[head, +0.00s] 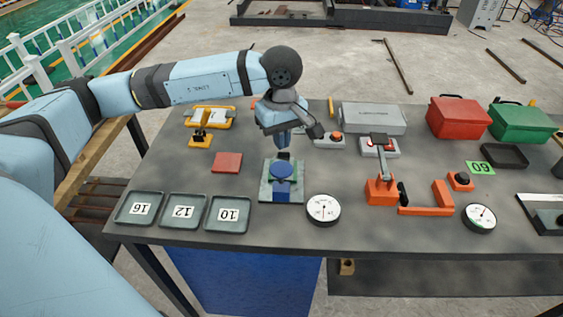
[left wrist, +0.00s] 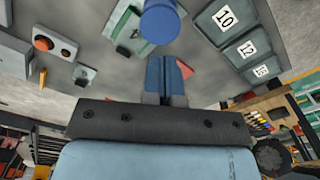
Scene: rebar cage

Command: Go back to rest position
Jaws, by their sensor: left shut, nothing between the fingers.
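My left arm reaches in from the left over the workbench (head: 265,225). My left gripper (head: 283,146) points down, shut and empty, just behind and above a blue round-topped piece (head: 282,172) on a grey-green plate (head: 270,193). In the left wrist view the shut fingers (left wrist: 165,62) show at centre, with the blue cylinder (left wrist: 160,22) beyond their tips; I cannot tell the exact gap. My right gripper is not in view.
Trays marked 16 (head: 140,222), 12 (head: 184,225) and 10 (head: 229,228) line the front left. A dial (head: 323,209) and an orange lever device (head: 381,190) stand to the right. Red (head: 458,118) and green (head: 520,123) boxes are at the back right.

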